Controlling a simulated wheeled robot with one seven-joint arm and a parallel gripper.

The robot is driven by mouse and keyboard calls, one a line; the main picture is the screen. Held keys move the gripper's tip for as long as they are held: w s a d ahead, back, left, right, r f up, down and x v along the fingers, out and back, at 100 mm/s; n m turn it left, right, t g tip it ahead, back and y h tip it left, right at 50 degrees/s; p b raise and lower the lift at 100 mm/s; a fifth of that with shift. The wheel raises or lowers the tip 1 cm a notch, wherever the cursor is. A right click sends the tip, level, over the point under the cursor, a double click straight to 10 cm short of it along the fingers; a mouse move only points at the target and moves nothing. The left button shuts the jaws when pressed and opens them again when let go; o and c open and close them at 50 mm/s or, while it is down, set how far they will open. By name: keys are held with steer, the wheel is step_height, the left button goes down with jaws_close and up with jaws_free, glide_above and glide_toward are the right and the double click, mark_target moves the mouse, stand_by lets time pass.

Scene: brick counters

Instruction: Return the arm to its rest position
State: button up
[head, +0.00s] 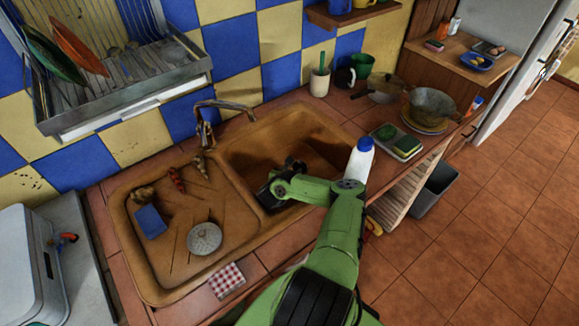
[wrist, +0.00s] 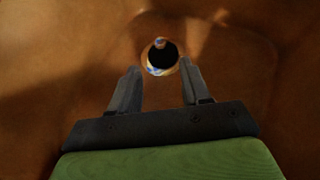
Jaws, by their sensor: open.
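My green arm (head: 338,240) reaches over the counter's front edge into the right-hand basin of the brown sink (head: 262,130). My dark gripper (wrist: 158,70) points down into the basin. Its two fingers stand apart in the wrist view with nothing held between them. A dark round drain opening (wrist: 160,58) with a pale and blue rim lies beyond the fingertips. In the head view my wrist and arm hide much of the gripper and part of the basin.
A white bottle with a blue cap (head: 358,160) stands close to my arm on the right. A faucet (head: 215,115) rises behind the sink. The left drainboard holds a blue sponge (head: 149,221) and a round strainer (head: 204,238). A dish rack (head: 120,75) hangs upper left. Open floor lies right.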

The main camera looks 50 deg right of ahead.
steer(key=v, duration=0.2)
steer(key=shift+s+a+r+p, duration=0.1)
steer(key=shift+a+r+p, duration=0.05)
steer(key=shift+a+p, duration=0.25)
